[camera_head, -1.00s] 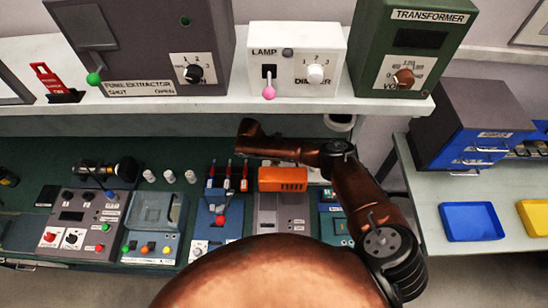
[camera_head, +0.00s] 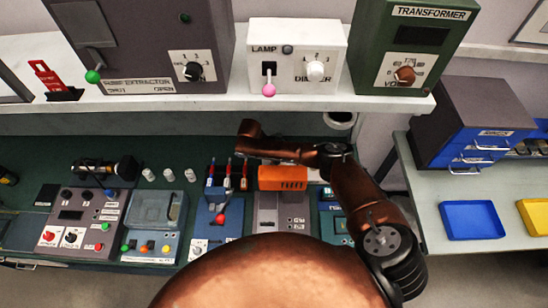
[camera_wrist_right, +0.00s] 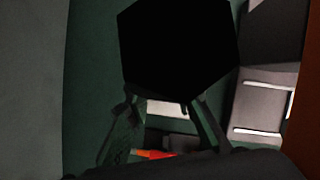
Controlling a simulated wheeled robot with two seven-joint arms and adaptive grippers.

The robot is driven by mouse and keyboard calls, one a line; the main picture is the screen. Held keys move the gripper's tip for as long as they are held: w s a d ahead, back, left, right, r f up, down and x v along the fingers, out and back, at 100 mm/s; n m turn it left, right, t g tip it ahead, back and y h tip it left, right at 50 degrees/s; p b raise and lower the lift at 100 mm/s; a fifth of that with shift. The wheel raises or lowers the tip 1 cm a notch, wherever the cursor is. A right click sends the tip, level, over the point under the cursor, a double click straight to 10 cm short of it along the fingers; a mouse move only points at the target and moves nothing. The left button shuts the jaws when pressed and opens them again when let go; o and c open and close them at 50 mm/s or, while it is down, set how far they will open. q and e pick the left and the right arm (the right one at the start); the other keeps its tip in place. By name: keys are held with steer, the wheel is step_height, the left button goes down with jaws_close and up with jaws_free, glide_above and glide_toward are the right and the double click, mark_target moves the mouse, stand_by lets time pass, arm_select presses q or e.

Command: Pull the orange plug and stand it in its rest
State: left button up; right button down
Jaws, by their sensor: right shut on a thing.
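My right arm reaches over the bench in the head view, and its gripper is not clearly visible there. In the right wrist view the fingers of my right gripper (camera_wrist_right: 162,118) converge at the lower edge of a large black six-sided piece (camera_wrist_right: 180,45). The gripper is shut on this piece, whose dark face hides the grip. I cannot tell whether it is part of the orange plug. A small orange-red bit (camera_wrist_right: 155,154) shows between the fingers. I cannot make out the plug or its rest in the head view. My left gripper is out of view.
Grey panels sit at left. A shelf (camera_head: 390,107) with the lamp (camera_head: 297,52) and transformer (camera_head: 405,45) boxes overhangs the bench. A blue tray (camera_head: 471,220) lies right.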

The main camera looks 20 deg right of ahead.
steer(key=shift+f+b, duration=0.65)
steer(key=shift+f, duration=0.5)
steer(key=c, duration=1.6)
jaws_free()
steer(key=v, duration=1.2)
